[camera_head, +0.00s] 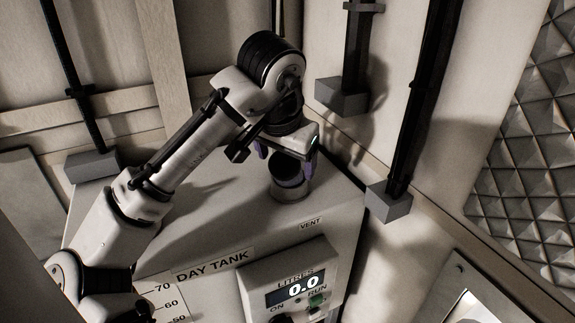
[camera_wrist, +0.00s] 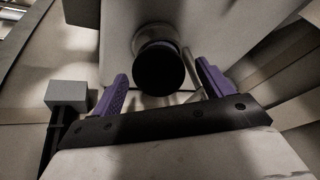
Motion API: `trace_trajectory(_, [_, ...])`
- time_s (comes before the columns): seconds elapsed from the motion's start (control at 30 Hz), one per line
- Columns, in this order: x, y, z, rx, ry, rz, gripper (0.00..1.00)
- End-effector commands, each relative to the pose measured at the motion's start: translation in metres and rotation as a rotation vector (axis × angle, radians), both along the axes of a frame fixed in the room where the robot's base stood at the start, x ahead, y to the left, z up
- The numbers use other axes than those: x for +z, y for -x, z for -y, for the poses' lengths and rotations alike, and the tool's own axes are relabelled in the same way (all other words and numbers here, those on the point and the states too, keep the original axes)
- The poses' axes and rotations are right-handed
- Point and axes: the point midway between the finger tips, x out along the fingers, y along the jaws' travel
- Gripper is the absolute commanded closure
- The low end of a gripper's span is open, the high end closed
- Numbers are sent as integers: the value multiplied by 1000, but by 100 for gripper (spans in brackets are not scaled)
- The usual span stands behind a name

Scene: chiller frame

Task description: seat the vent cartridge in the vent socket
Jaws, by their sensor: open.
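The vent cartridge (camera_head: 288,168) is a dark, round-topped cylinder on the tank top. It stands in or on the pale metal vent socket (camera_head: 292,190), behind the VENT label; I cannot tell how deep it sits. In the wrist view the cartridge (camera_wrist: 158,72) shows as a black disc, with the metal socket (camera_wrist: 150,34) partly visible behind it. My gripper (camera_head: 280,152) is just above it in the head view. In the wrist view the purple fingers of my gripper (camera_wrist: 162,72) are spread on either side of the cartridge, with visible gaps.
The day tank (camera_head: 235,220) has a level scale and a litres display (camera_head: 302,287) reading 0.0 on its front. Dark pipes with grey blocks (camera_head: 388,203) stand right of the tank, and another block (camera_head: 92,165) is at left. A quilted panel (camera_head: 530,150) is far right.

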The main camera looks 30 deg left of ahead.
Motion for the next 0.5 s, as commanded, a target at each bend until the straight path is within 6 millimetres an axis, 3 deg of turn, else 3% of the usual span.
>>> trace_trajectory(0.2, [-21,-9,-4,1,1,-1,21])
trace_trajectory(0.43, [-23,-10,-4,1,0,0,21])
trace_trajectory(0.5, [-23,-10,-4,1,0,0,28])
